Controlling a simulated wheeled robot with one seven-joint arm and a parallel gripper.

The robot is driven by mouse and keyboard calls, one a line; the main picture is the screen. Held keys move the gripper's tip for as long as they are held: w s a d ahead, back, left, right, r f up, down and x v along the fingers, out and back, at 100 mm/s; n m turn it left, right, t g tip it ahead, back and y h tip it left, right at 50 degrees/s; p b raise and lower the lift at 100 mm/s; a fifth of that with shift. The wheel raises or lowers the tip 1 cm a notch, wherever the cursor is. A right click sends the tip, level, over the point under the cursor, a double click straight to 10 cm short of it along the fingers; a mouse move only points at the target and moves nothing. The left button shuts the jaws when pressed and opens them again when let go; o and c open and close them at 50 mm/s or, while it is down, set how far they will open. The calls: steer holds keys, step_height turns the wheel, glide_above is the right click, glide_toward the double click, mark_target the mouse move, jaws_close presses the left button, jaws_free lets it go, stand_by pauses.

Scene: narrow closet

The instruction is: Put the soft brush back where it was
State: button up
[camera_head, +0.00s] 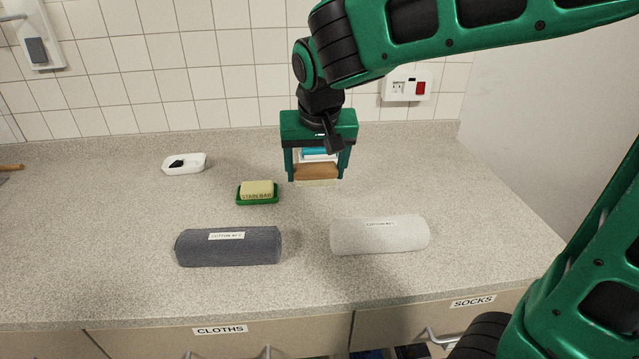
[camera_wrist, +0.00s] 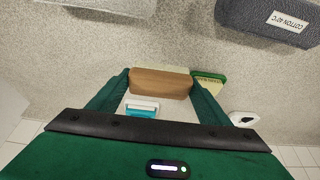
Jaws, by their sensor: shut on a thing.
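The soft brush (camera_head: 317,171), a brown wooden block with pale bristles underneath, is held between the two green fingers of my gripper (camera_head: 318,178). The gripper is shut on its ends, fingers pointing down. The brush appears to hang above the worktop, behind the gap between the two rolled towels. In the wrist view the brown brush (camera_wrist: 160,83) lies crosswise between the fingertips. Whether its bristles touch anything is hidden.
A blue-and-white item (camera_head: 318,154) shows behind the brush. A yellow stain bar (camera_head: 257,188) sits on a green dish to the left. A grey towel (camera_head: 228,248) and white towel (camera_head: 380,236) lie in front. A white dish (camera_head: 184,169) stands back left. Tiled wall (camera_head: 180,60) behind.

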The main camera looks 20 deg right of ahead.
steer(key=shift+w+f, duration=0.1)
steer(key=shift+w, duration=0.25)
glide_above(326, 189)
steer(key=s, duration=0.2)
steer(key=f, duration=0.6)
steer(key=shift+w+a+f, duration=0.25)
steer(key=shift+f, duration=2.15)
steer(key=o, duration=1.1)
steer(key=shift+f, duration=0.1)
steer(key=v, duration=1.2)
